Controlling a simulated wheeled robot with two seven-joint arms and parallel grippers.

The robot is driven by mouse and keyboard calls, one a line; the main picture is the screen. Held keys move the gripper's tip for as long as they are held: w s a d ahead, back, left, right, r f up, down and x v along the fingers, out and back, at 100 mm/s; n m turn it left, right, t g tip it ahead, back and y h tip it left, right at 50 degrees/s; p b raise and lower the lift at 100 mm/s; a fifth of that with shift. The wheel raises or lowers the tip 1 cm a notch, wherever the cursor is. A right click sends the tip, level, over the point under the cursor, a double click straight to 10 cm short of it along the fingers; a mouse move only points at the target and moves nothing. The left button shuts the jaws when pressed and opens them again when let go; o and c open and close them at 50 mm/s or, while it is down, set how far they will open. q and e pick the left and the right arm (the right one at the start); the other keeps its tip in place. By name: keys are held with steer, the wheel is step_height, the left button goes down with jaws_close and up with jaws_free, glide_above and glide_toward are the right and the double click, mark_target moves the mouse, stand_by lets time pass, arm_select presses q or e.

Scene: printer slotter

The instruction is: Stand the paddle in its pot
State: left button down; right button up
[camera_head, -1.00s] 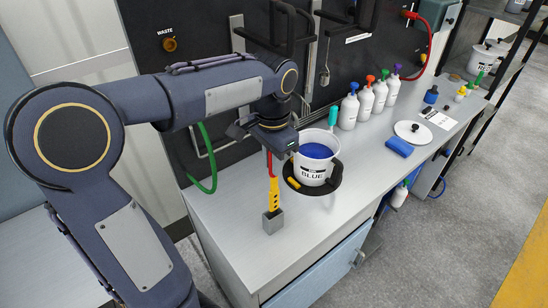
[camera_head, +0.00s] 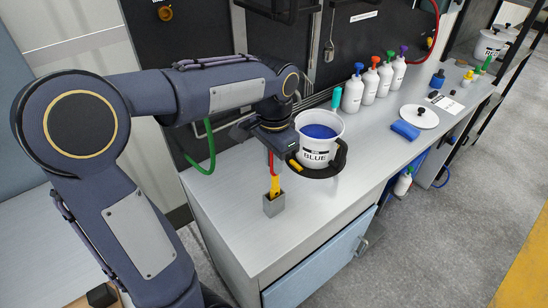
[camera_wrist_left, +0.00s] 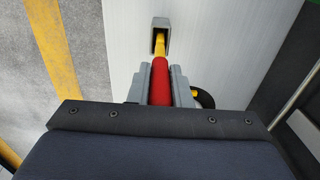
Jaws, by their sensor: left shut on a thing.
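The paddle has a red handle (camera_wrist_left: 161,82) and a yellow lower part (camera_head: 275,184). My left gripper (camera_wrist_left: 160,88) is shut on the red handle and holds the paddle roughly upright, tip down. I cannot tell whether the tip touches the bottom. My right gripper is not in view.
A white bucket labelled BLUE (camera_head: 317,155) with blue contents stands close right of the gripper, held by a black ring. The bench front (camera_head: 245,240) is clear.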

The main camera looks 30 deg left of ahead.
arm_select(q)
steer(key=c, duration=1.3)
jaws_free()
steer(key=shift+o, duration=0.2)
step_height(320, 180, up, 8)
steer(key=shift+f, duration=0.1)
steer(key=s+d+f+n+t+h, duration=0.2)
steer(key=s+f+n, duration=0.1)
steer(key=s, duration=0.5)
steer(key=s+d+f+n+t+h, duration=0.1)
steer(key=s+d+f+n+t, duration=0.2)
steer(key=s+f, duration=0.3)
steer(key=s, duration=0.3)
steer(key=shift+f+t+h, duration=0.2)
steer(key=shift+t+h, duration=0.1)
steer(key=shift+h, duration=0.1)
